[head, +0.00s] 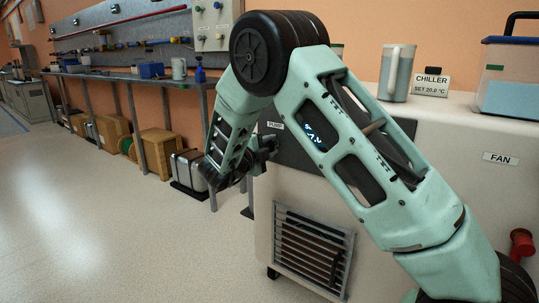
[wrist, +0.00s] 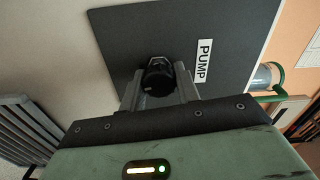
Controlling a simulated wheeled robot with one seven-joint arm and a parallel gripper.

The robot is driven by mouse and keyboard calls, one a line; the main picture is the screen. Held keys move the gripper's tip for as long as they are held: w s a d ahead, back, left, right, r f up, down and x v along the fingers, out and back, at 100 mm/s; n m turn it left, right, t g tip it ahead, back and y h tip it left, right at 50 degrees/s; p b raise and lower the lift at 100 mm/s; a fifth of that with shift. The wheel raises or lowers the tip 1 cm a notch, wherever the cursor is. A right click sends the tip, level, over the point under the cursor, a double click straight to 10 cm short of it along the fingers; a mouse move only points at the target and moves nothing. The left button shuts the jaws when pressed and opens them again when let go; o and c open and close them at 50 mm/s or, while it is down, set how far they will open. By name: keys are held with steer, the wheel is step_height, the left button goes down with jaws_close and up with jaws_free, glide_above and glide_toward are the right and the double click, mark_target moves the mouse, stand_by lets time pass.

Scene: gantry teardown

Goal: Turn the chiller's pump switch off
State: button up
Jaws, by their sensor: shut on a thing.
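The chiller (head: 300,190) is a pale cabinet with a dark panel (wrist: 215,30) on its front. In the wrist view a black round pump switch knob (wrist: 157,80) sits on that panel, beside a white PUMP label (wrist: 203,62). My gripper (wrist: 160,88) has one finger on each side of the knob and is shut on it. A small pale mark shows on the knob, but I cannot tell which setting it points to. In the head view my gripper (head: 264,150) is at the panel's left end, and my arm hides part of the lit display (head: 313,138).
A clear jug (head: 397,72), a CHILLER sign (head: 430,82) and a blue-filled container (head: 508,80) stand on top of the chiller. A red knob (head: 522,243) is at the right, below the FAN label (head: 500,158). A workbench (head: 130,75) stands behind left; open floor lies left.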

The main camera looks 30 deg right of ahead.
steer(key=shift+a+f+m+b, duration=0.1)
steer(key=shift+f+m+b, duration=0.1)
steer(key=shift+m+b, duration=0.5)
steer(key=o, duration=1)
steer(key=shift+r, duration=0.1)
steer(key=p+v, duration=0.4)
steer(key=v, duration=1.3)
steer(key=shift+s+a, duration=0.15)
steer(key=shift+a, duration=0.05)
